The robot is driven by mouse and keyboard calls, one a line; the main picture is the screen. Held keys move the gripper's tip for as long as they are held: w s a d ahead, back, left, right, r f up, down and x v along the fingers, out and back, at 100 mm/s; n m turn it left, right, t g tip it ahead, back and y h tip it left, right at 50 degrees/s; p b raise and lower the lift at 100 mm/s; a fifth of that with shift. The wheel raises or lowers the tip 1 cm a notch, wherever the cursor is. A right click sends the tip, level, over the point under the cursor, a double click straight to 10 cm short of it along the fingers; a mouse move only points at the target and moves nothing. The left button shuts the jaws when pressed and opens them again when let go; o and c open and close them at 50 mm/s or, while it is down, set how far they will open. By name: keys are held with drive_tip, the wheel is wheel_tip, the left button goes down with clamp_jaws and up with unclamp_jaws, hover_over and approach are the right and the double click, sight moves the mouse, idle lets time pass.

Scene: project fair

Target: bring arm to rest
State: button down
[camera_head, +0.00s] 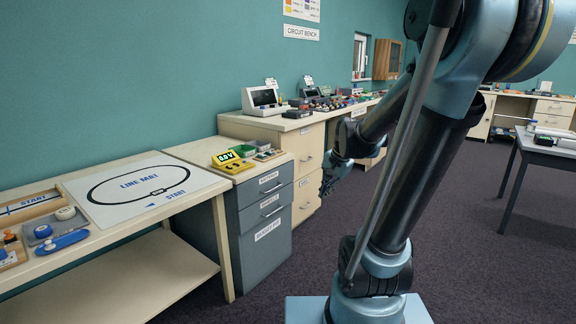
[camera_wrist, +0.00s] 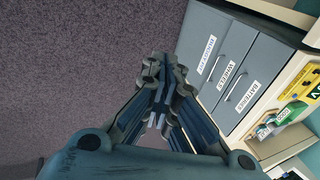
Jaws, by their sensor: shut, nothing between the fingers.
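My arm stands in the right half of the head view, raised and bent, with its lower end on my light-blue base. My gripper (camera_head: 328,184) shows small and partly behind the arm in the head view, out in front of the drawers and clear of the floor. In the wrist view my gripper (camera_wrist: 164,72) has its fingers together with nothing between them. It touches nothing that I can see.
A grey drawer cabinet (camera_head: 254,234) stands left of the gripper; its labelled drawers (camera_wrist: 232,78) show in the wrist view. A bench with a line mat (camera_head: 134,210) is at left. A dark table (camera_head: 547,149) stands at right. Carpet (camera_head: 480,255) is clear between.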

drive_tip(key=s+d+f+n, duration=0.2)
drive_tip(key=s, duration=0.4)
drive_tip(key=s+d+f+n+h, duration=0.1)
drive_tip(key=s+n, duration=0.2)
drive_tip(key=s, duration=0.3)
drive_tip(key=s+d+f+n+g+h, duration=0.1)
drive_tip(key=s+d+f+n, duration=0.1)
drive_tip(key=s, duration=0.4)
drive_tip(key=shift+s+d+f+n, duration=0.25)
drive_tip(key=shift+d+f+n, duration=0.1)
drive_tip(key=shift+n, duration=0.35)
